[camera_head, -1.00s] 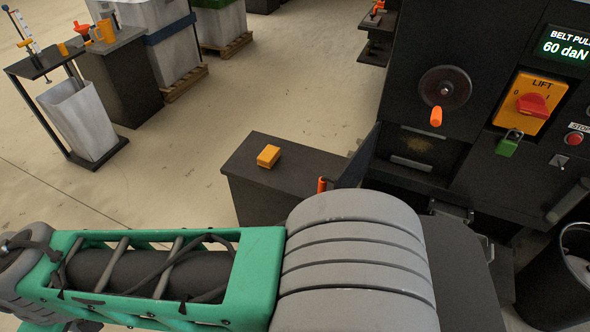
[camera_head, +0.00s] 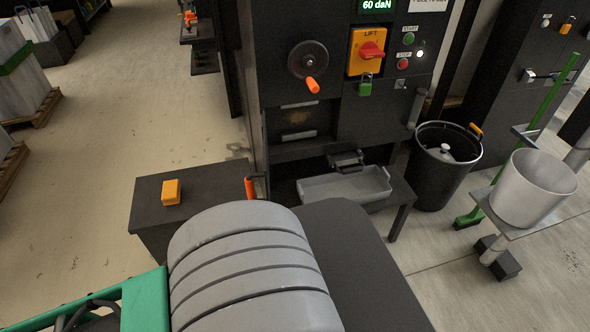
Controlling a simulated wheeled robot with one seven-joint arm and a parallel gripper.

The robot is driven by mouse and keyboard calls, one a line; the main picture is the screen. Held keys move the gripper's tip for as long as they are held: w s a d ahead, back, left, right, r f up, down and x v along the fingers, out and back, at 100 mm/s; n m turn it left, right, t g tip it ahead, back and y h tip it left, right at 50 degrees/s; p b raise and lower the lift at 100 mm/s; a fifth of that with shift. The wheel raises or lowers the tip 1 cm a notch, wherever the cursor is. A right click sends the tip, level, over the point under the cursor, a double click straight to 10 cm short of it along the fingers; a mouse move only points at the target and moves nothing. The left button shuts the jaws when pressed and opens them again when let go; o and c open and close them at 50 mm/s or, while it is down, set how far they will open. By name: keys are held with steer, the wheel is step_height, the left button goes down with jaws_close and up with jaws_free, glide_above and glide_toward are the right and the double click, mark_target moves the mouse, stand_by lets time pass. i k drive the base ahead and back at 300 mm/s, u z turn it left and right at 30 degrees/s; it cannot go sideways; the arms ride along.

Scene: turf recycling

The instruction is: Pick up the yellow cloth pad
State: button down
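A small yellow-orange block-shaped pad (camera_head: 171,192) lies on top of a low dark box-like stand (camera_head: 146,212), left of the machine. It is the only thing I see on that top. My own arm, with a grey ribbed part and a green frame, fills the bottom of the view, close in front of the stand. My gripper does not show in this view.
A dark machine (camera_head: 330,110) with an orange-handled wheel (camera_head: 307,62) and a lift switch (camera_head: 366,50) stands behind. A grey tray (camera_head: 345,188) sits on its low shelf. A black bin (camera_head: 440,165) and a pale bucket (camera_head: 535,190) stand right. Floor at left is open.

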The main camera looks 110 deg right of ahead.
mark_target(171, 191)
steer(key=z, duration=3.6)
steer(key=i, duration=0.5)
steer(key=k, duration=0.5)
